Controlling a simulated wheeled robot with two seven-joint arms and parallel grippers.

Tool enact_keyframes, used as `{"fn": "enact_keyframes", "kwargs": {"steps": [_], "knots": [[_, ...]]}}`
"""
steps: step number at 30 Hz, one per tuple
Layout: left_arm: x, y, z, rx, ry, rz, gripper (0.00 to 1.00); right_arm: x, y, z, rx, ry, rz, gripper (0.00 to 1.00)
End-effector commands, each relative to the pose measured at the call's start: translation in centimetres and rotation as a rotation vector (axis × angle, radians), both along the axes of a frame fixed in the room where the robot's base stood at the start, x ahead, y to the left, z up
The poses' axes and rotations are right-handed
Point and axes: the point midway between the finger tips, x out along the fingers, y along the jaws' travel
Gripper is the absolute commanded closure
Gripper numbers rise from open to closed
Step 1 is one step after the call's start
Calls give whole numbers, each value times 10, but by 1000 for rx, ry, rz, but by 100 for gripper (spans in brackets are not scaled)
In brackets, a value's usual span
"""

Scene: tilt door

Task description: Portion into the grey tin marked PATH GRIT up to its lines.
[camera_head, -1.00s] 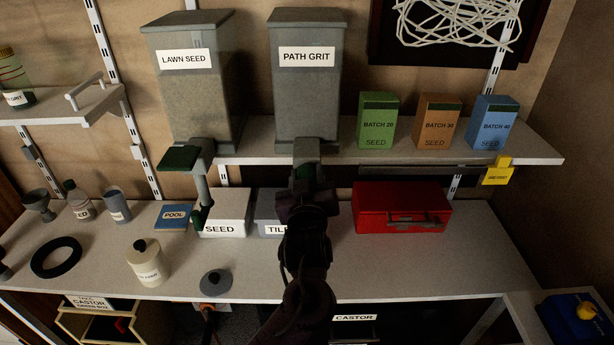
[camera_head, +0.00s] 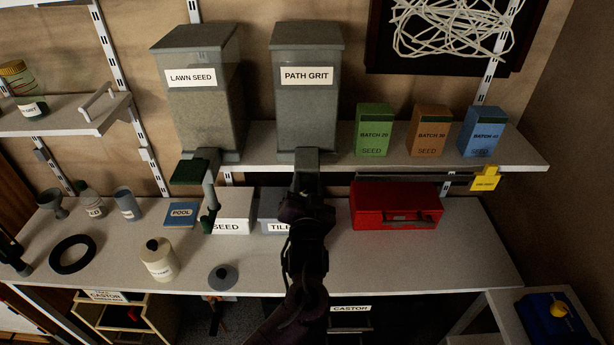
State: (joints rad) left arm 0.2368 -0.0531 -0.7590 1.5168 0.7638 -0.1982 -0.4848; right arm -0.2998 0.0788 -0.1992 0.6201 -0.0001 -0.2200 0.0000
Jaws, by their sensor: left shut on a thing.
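The large grey bin marked PATH GRIT (camera_head: 307,110) stands upright on the back shelf, closed at the top. A grey spout (camera_head: 307,161) comes down from its front. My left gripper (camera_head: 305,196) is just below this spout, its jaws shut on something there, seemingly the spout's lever. My dark wrist hides the held part and whatever is directly behind it. No level lines on the PATH GRIT bin can be made out. My right gripper is not in view.
Left of it stands the LAWN SEED bin (camera_head: 200,105) with a green-handled spout. Boxes marked SEED (camera_head: 234,208) and partly hidden TIL (camera_head: 270,212), and a red case (camera_head: 396,205), are below. A cream jar (camera_head: 159,262) and grey lid (camera_head: 223,278) are nearer. The bench's right front is clear.

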Motion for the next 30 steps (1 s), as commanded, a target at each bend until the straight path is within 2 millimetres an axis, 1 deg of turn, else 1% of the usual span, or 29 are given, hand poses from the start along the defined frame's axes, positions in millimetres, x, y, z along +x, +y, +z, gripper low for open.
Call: {"fn": "enact_keyframes", "kwargs": {"steps": [1,15,24,30], "knots": [[0,0,5,47,1,0,84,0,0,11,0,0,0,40],[0,0,4,487,0,-2,84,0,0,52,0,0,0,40],[0,0,3,704,-1,0,84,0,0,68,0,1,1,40],[0,0,2,791,-2,0,84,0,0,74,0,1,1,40]]}}
